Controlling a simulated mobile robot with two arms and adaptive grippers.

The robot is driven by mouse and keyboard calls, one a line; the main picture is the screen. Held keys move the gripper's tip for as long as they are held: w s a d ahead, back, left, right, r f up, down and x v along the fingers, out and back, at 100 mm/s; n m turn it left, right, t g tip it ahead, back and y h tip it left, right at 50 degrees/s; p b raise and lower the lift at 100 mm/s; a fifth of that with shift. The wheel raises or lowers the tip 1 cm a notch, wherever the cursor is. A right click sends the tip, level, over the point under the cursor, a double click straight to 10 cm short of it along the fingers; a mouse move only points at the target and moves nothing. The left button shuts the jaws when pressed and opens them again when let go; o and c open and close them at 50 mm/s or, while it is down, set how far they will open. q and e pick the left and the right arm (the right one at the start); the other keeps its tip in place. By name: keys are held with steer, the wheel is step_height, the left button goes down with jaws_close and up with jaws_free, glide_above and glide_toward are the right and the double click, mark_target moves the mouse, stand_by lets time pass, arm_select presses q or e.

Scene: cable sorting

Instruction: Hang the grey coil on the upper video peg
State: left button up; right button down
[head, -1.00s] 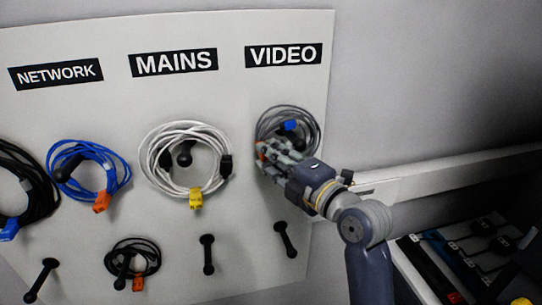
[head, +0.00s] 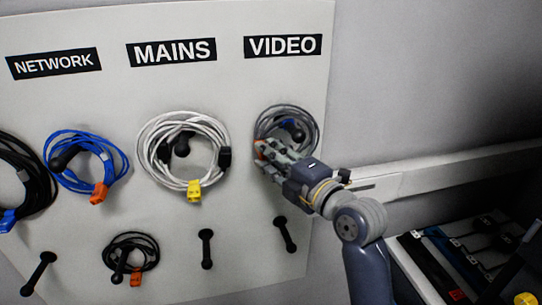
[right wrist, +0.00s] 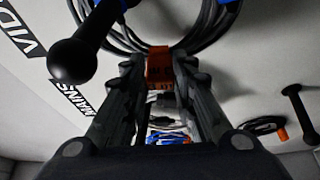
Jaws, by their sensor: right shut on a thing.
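The grey coil (head: 272,112) is at the upper spot under the VIDEO label, close to the board. The dark knob of the upper video peg (head: 299,134) shows inside the coil's ring, with a blue connector beside it. My right gripper (head: 264,152) is shut on the coil's lower left part. In the right wrist view an orange block on the grey coil (right wrist: 160,65) sits between the fingertips, and the peg's knob (right wrist: 75,61) stands left of them. Whether the coil rests on the peg cannot be told. My left gripper is out of view.
A white coil (head: 150,165) hangs under MAINS, left of the gripper. A blue coil (head: 55,150) hangs under NETWORK. The lower video peg (head: 285,235) and lower mains peg (head: 206,250) are empty. A ledge (head: 430,175) runs along the wall at right.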

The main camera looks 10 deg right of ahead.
steer(key=c, duration=1.2)
jaws_free()
steer(key=shift+f, duration=0.15)
steer(key=shift+c, duration=0.2)
